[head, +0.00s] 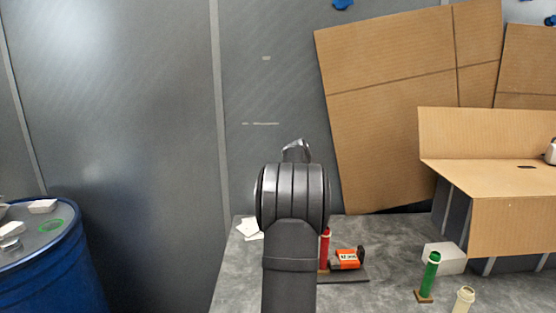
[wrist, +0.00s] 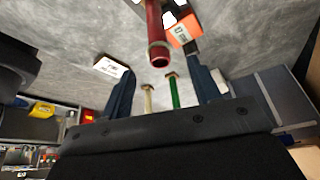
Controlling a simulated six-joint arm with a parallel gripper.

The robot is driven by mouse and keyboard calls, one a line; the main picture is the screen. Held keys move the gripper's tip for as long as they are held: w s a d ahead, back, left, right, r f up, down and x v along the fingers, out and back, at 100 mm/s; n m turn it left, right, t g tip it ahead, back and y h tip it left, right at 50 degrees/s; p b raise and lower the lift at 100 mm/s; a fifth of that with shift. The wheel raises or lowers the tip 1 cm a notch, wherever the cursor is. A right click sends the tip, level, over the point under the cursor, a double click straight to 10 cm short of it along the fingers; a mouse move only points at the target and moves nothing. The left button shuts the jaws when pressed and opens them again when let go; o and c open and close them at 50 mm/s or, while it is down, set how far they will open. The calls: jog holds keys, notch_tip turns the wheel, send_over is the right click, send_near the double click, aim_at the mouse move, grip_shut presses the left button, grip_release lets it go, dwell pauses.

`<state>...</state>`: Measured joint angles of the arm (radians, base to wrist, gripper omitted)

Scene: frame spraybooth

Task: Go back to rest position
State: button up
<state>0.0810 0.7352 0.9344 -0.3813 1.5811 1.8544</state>
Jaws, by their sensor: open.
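My gripper (wrist: 163,73) shows in the wrist view with its two dark blue fingers spread apart and nothing held between them. In the head view my arm hides it. A red tube (wrist: 154,25) shows just past the fingertips in the wrist view, apart from them as far as I can tell. In the head view the red tube (head: 325,250) stands upright on the grey table, partly behind my arm. An orange box (head: 347,260) sits beside it on a dark base. A green tube (head: 431,277) stands to the right, and a cream tube (head: 464,301) is in front of it.
A white box (head: 444,257) lies behind the green tube. A cardboard box (head: 512,222) stands on the table's right side, with large cardboard sheets (head: 390,100) leaning on the grey wall. A blue drum (head: 50,265) stands at the left, with clear space between it and the table.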

jog(key=x, duration=0.7)
jog(key=shift+s, duration=0.8)
jog(key=shift+o, duration=0.2)
